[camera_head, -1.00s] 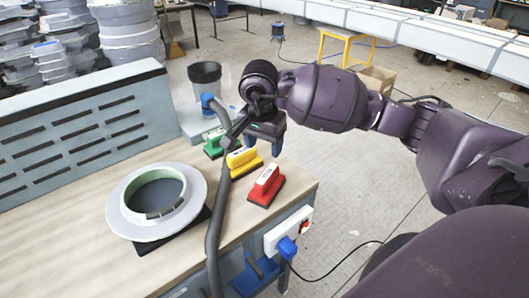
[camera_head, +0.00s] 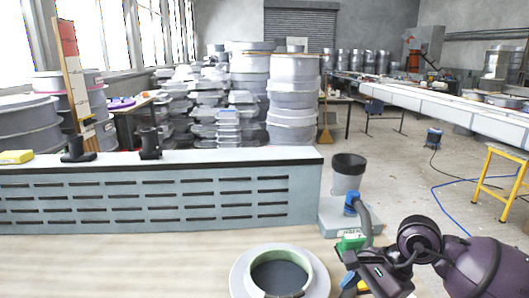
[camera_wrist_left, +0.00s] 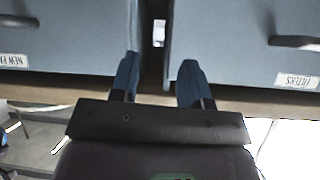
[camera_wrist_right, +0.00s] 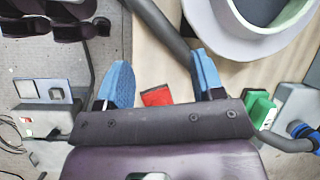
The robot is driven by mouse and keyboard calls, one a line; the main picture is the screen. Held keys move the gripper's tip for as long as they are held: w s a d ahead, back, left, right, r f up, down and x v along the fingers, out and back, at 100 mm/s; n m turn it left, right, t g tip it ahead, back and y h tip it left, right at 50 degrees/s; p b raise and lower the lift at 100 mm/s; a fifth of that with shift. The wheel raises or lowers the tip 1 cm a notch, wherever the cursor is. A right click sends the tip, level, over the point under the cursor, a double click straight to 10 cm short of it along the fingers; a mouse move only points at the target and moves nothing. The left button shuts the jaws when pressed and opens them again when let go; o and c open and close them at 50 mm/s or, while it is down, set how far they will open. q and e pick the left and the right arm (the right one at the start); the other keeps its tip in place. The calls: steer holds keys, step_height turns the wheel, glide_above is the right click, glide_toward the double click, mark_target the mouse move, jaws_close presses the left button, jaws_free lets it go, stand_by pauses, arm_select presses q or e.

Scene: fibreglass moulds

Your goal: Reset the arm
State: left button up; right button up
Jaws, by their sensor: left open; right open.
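My right arm (camera_head: 462,262) reaches in from the lower right of the head view. Its gripper is low over the right end of the workbench, partly cut off by the frame. In the right wrist view my right gripper (camera_wrist_right: 163,80) is open, its blue fingers apart. A red sanding block (camera_wrist_right: 157,96) shows between them, seemingly farther off on the bench. In the left wrist view my left gripper (camera_wrist_left: 157,78) is open and empty, facing blue-grey drawer fronts (camera_wrist_left: 230,45). My left arm is out of the head view.
A ring-shaped mould (camera_head: 243,276) sits on the bench (camera_head: 120,268) near the right gripper. A slotted panel (camera_head: 150,200) closes the bench's back. The bench's left part is clear.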

steer(key=s+a+r+m+t+y, duration=0.35)
steer(key=a+r+m+y, duration=0.25)
steer(key=a+m+y, duration=0.35)
step_height(320, 180, up, 4)
steer(key=w+d+m+t+y, duration=0.1)
steer(key=d+m+t+y, duration=0.15)
steer(key=m+t, duration=0.5)
steer(key=d+f+m+t+h, duration=0.35)
steer(key=d+m+h, duration=0.25)
steer(key=m+h, duration=0.5)
steer(key=d+f+m+t+h, duration=0.35)
steer(key=d+m+h, duration=0.25)
steer(key=m, duration=0.9)
steer(key=s+d+f+m+g+h, duration=0.4)
steer(key=s+f+m+g, duration=0.1)
steer(key=f+m, duration=0.25)
steer(key=s+f+m+g+y, duration=0.1)
steer(key=s+f+m+g, duration=0.35)
steer(key=s, duration=0.35)
steer(key=s+f+m+g+y, duration=0.1)
steer(key=s+f+m+g, duration=0.2)
steer(key=s+f+g, duration=0.4)
steer(key=w+f+t+y, duration=0.1)
steer(key=w+f+t, duration=0.5)
steer(key=f+t, duration=0.2)
steer(key=shift+w+a+f+n+t, duration=0.3)
steer(key=shift+a+n+t, duration=0.1)
steer(key=shift+t, duration=0.45)
